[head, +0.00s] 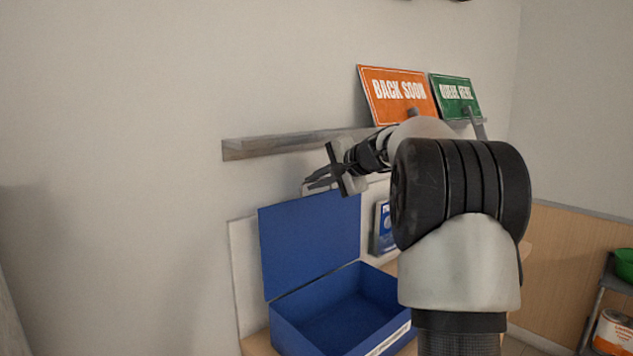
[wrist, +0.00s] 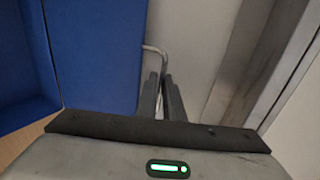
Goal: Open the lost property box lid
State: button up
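The lost property box (head: 305,323) is blue and sits on the counter in the lower middle of the head view. Its inside shows. Its lid (head: 312,240) stands up, close to upright, at the back left; it also fills the left of the wrist view (wrist: 95,50). A thin grey handle (wrist: 156,50) sticks out from the lid's edge in the wrist view and runs down between my fingers. My gripper (head: 318,180) is at the lid's top edge. In the wrist view its fingers (wrist: 161,95) are close together around the handle, which they partly hide.
A grey wall shelf (head: 290,143) runs just behind and above my gripper. An orange sign (head: 398,95) and a green sign (head: 456,97) stand on it. A blue and white item (head: 384,228) stands right of the lid. My arm covers the right-hand part of the counter.

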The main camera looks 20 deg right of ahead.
jog(key=o, duration=0.3)
jog(key=shift+f, duration=0.15)
jog(key=shift+o, duration=0.3)
jog(key=b+v, duration=0.2)
jog(key=v, duration=1.5)
jog(key=shift+s+r, duration=0.15)
jog(key=shift+r, duration=0.1)
